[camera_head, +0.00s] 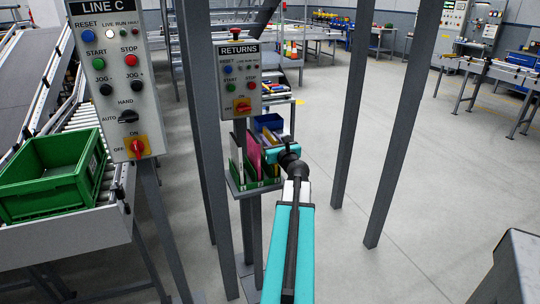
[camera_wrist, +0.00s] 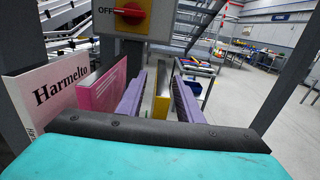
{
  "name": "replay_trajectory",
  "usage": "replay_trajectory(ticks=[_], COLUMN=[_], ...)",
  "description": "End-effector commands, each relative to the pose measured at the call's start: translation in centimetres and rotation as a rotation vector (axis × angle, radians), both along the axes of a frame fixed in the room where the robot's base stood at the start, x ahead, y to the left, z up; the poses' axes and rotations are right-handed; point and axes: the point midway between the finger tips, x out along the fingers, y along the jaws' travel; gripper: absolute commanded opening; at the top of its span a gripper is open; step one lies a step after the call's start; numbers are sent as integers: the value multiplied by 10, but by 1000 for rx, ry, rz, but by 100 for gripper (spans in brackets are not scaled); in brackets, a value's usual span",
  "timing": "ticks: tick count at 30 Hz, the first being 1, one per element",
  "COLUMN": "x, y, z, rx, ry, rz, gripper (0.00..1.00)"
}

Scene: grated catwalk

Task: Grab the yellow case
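My gripper (camera_wrist: 159,82) is open, with one purple finger on each side of the case. Gaps show between the fingers and the case, so I see no grip on it. The case's lower part is hidden behind my wrist housing. In the head view my gripper (camera_head: 270,155) is at the small shelf under the RETURNS panel, and my arm hides most of the case there.
A pink case (camera_wrist: 103,88) and a white case (camera_wrist: 62,90) marked "Harmelto" stand left of my gripper. The RETURNS panel (camera_head: 240,80) is just above. A blue bin (camera_head: 268,121) sits behind. Grey posts (camera_head: 355,100) stand nearby; the floor to the right is open.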

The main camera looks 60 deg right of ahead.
Motion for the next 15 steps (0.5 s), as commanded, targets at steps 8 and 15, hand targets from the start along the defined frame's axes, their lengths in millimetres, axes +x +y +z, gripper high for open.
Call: replay_trajectory(ticks=[8,15], x=[0,0], y=[0,0], z=[0,0], rx=[0,0], ry=[0,0], rz=[0,0], gripper=[0,0])
